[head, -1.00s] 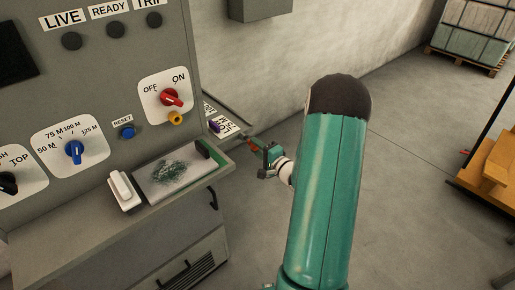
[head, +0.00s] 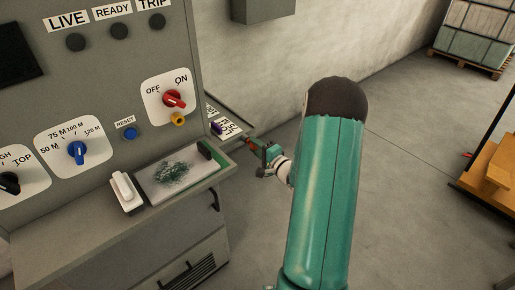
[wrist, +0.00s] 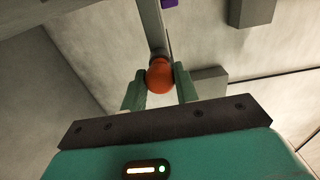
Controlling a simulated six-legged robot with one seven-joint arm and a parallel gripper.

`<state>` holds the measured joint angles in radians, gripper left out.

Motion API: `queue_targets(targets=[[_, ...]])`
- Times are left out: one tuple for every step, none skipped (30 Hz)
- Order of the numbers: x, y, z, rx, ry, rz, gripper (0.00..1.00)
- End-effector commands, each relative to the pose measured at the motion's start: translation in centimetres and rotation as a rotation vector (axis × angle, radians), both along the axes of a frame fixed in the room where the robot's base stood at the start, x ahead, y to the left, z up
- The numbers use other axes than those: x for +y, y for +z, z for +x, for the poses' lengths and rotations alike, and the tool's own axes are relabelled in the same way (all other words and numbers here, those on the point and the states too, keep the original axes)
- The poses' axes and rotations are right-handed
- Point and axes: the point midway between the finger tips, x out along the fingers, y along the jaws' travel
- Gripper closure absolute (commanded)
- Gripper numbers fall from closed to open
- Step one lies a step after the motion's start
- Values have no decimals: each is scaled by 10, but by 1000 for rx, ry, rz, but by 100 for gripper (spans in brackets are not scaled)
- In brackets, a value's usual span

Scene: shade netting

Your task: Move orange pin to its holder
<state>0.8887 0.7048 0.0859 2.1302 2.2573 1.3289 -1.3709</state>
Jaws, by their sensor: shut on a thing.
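My gripper (head: 262,151) is beside the right side of the grey console, at the outer end of a narrow side shelf (head: 238,126). It is shut on the orange pin (head: 248,143), which is small and partly hidden in the head view. In the wrist view the pin's round orange head (wrist: 160,77) sits between the two green fingertips of my gripper (wrist: 160,86). A grey bar lies just beyond the pin; I cannot tell whether they touch. The side shelf carries white labels and a purple item (head: 216,128). I cannot make out which part is the orange pin's holder.
The console (head: 120,65) bears a red switch (head: 174,99), a yellow-orange knob (head: 179,119) and blue knobs. A white block (head: 125,191) and a pale tray (head: 163,187) lie on its ledge. Open floor (head: 400,190) is at right, with an orange-yellow structure (head: 490,175) beyond.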

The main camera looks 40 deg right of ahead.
Motion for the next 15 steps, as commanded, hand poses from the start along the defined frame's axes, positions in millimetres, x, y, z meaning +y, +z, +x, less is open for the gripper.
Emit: queue_targets(targets=[[1, 0, 2, 0, 1, 0, 100], [1, 0, 3, 0, 1, 0, 100], [1, 0, 3, 0, 1, 0, 100], [1, 0, 4, 0, 1, 0, 100], [1, 0, 4, 0, 1, 0, 100], [1, 0, 4, 0, 1, 0, 100], [1, 0, 4, 0, 1, 0, 100], [1, 0, 4, 0, 1, 0, 100], [1, 0, 4, 0, 1, 0, 100], [1, 0, 4, 0, 1, 0, 100], [1, 0, 4, 0, 1, 0, 100], [1, 0, 4, 0, 1, 0, 64], [1, 0, 4, 0, 1, 0, 59], [1, 0, 4, 0, 1, 0, 53], [1, 0, 4, 0, 1, 0, 45]])
